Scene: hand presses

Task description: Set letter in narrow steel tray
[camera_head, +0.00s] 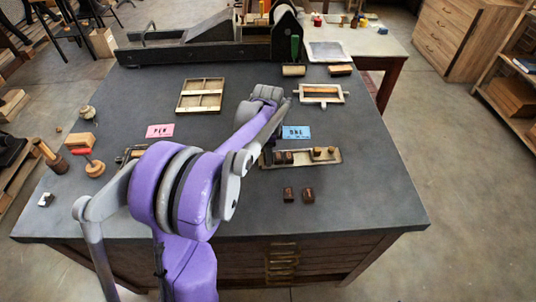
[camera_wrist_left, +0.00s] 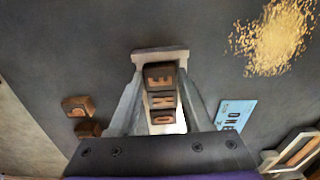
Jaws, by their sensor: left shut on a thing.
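The narrow steel tray (camera_head: 303,161) lies on the dark table beside the blue card (camera_head: 296,132). It holds dark letter blocks near its left end and small brass-coloured pieces (camera_head: 324,151) on the right. In the left wrist view, my left gripper (camera_wrist_left: 160,78) is shut on the letter E block (camera_wrist_left: 160,74), at the tray's end (camera_wrist_left: 160,54). The letter N (camera_wrist_left: 162,100) and the letter O (camera_wrist_left: 162,116) stand in line behind it. I cannot tell whether the E rests on the tray floor.
Two loose letter blocks (camera_head: 298,195) lie in front of the tray. A pink card (camera_head: 159,131), a compartment case (camera_head: 201,95) and a wooden frame (camera_head: 320,94) lie farther back. A stamp (camera_head: 93,165) is at left. The front right of the table is clear.

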